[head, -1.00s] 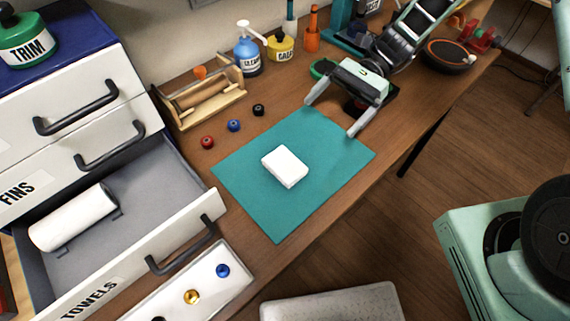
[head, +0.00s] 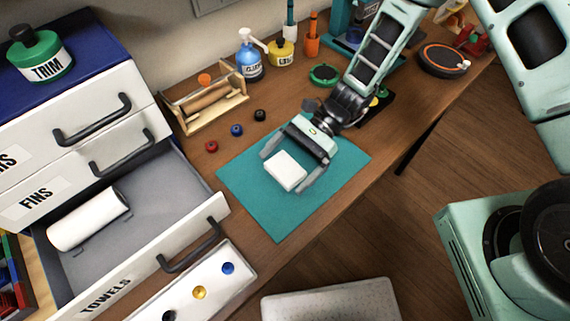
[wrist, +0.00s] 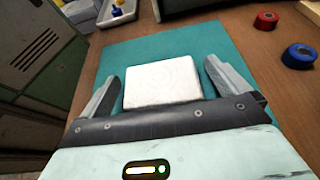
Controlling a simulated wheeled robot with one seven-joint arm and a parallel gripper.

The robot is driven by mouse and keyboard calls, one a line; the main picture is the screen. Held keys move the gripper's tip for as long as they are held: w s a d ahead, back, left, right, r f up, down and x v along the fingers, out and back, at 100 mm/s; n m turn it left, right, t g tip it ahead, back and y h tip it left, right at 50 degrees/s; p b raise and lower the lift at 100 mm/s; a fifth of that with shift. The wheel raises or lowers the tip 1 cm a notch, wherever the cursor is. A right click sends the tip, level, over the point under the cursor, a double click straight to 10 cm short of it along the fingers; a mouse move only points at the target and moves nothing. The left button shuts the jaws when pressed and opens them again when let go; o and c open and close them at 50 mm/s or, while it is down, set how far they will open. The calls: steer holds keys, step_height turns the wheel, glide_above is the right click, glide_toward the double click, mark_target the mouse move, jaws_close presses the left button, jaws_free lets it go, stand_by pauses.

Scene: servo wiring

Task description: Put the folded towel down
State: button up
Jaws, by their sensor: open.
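The folded towel (head: 285,170) is a small white block lying flat on the teal mat (head: 275,222). In the wrist view the towel (wrist: 161,82) lies between the two fingers of my gripper (wrist: 160,88), with a gap showing on each side. My gripper (head: 284,168) is open, its fingers low over the mat on either side of the towel. The mat also shows in the wrist view (wrist: 125,53). Whether the fingertips touch the mat I cannot tell.
The open towels drawer (head: 150,215) at the left holds a white roll (head: 90,220). Red (head: 211,146), blue (head: 237,130) and black (head: 260,115) rings lie behind the mat. A white tray (head: 235,285) with coloured pieces stands at the front. The mat's front part is clear.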

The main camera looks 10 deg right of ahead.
steer(key=shift+s+a+f, duration=0.15)
steer(key=shift+s+a, duration=0.05)
steer(key=shift+a, duration=0.05)
steer(key=c, duration=1.1)
steer(key=shift+o, duration=0.2)
